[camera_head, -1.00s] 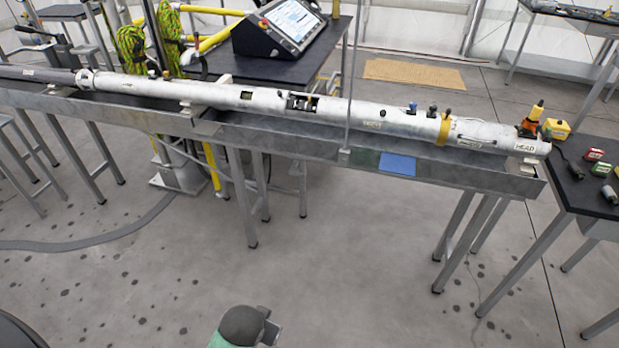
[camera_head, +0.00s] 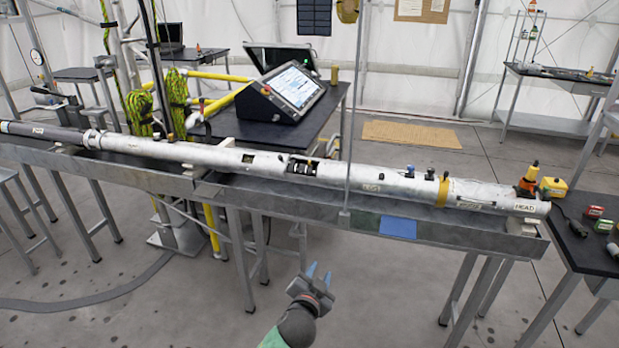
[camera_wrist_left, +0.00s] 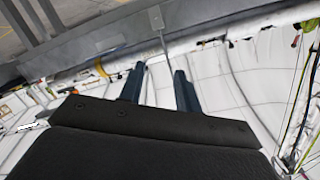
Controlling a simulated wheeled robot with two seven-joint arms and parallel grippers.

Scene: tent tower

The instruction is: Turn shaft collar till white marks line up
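A long silvery tube (camera_head: 225,158) lies along a grey metal trough across the head view. A yellow band (camera_head: 443,190) circles it towards the right. A ring-like joint (camera_head: 92,138) sits at its left, beside a dark section. I cannot tell which of these is the shaft collar, and I cannot make out white marks. My left gripper (camera_head: 318,272) is in front of the trough and below it in the picture, apart from the tube. Its two blue fingers are spread and empty; they also show in the left wrist view (camera_wrist_left: 158,85). My right gripper is not in view.
The trough (camera_head: 290,200) carries a blue patch (camera_head: 398,227). A thin vertical pole (camera_head: 348,140) crosses before the tube. A console (camera_head: 283,90) stands on a dark table behind. A dark table (camera_head: 590,245) with small items is at right.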

